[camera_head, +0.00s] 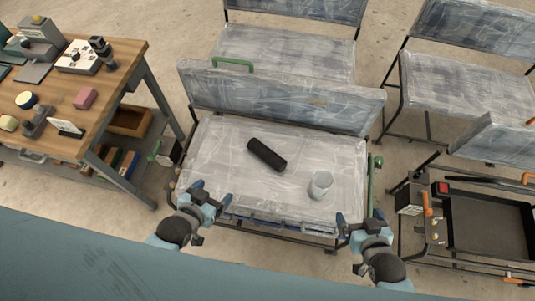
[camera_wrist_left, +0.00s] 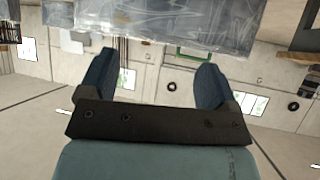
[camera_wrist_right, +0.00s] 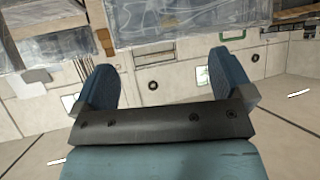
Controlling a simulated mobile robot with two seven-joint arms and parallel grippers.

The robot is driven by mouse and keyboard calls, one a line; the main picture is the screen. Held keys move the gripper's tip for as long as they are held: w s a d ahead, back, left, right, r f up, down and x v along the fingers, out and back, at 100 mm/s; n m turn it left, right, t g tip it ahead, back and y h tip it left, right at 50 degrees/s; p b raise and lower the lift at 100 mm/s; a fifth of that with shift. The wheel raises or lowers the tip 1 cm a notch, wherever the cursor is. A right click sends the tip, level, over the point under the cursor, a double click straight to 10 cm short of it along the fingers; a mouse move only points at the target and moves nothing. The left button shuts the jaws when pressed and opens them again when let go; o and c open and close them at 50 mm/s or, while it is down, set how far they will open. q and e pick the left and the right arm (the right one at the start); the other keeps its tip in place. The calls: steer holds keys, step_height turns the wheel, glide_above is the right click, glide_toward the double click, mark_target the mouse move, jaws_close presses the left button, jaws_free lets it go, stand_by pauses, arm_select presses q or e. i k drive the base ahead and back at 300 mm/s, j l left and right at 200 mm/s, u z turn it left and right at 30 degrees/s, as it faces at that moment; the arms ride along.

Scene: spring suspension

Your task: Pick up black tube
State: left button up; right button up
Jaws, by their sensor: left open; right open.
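The black tube (camera_head: 267,154) lies on its side, slanted, near the middle of the plastic-wrapped seat (camera_head: 215,165) in the head view. My left gripper (camera_head: 208,196) is at the seat's front left corner, open and empty, apart from the tube. My right gripper (camera_head: 359,222) is at the front right corner, also open and empty. The left wrist view shows the left gripper's spread fingers (camera_wrist_left: 152,70). The right wrist view shows the right gripper's spread fingers (camera_wrist_right: 160,80). The tube is not recognisable in either wrist view.
A translucent cylinder (camera_head: 320,185) stands on the seat, right of the tube. The seat's wrapped backrest (camera_head: 285,98) rises behind. A wooden workbench (camera_head: 95,85) with several tools stands at left. A black tray (camera_head: 485,225) and more wrapped seats (camera_head: 465,82) are at right.

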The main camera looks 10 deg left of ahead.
mark_target(276, 162)
steer(key=k+u, duration=0.3)
steer(key=k+j+u, duration=0.25)
steer(key=l+u, duration=0.15)
steer(key=u, duration=0.2)
steer(key=l+u, duration=0.2)
steer(key=u, duration=0.15)
steer(key=l+u, duration=0.15)
steer(key=u, duration=0.2)
steer(key=l, duration=0.25)
